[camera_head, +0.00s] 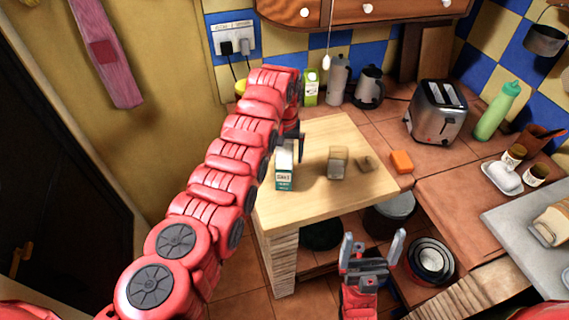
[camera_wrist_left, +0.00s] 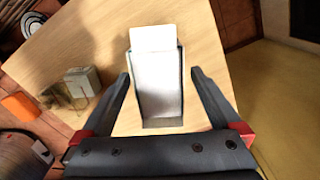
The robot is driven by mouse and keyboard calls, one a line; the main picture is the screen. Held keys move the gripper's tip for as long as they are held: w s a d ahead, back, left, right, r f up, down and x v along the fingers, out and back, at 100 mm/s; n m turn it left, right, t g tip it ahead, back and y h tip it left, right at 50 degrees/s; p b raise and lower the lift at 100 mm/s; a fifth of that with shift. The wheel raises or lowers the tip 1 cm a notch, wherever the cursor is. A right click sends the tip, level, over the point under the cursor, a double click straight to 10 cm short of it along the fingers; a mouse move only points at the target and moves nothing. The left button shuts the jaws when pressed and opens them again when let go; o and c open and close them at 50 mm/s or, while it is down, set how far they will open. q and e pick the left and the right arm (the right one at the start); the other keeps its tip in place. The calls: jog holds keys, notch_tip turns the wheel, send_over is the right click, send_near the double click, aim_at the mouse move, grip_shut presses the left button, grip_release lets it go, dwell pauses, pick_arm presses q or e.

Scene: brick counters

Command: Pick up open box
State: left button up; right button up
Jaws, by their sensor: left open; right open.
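The open box (camera_head: 284,172) is a white and teal carton standing on the wooden tabletop (camera_head: 330,135). In the left wrist view the open box (camera_wrist_left: 158,88) shows from above, with a raised white flap at its far end and a pale interior. My left gripper (camera_wrist_left: 158,82) is open, with one finger on each side of the box and a small gap to each. In the head view my left gripper (camera_head: 297,143) is partly hidden behind my red arm. My right gripper (camera_head: 373,245) is open and empty, in front of the table's right edge.
A small clear container (camera_head: 338,162) and a small brownish item (camera_head: 366,163) stand right of the box. An orange block (camera_head: 401,162) lies on the tiled counter. A toaster (camera_head: 437,112) and a green bottle (camera_head: 497,110) stand further back. The tabletop's front right is clear.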

pick_arm(q)
jog(key=shift+f, duration=1.45)
grip_shut()
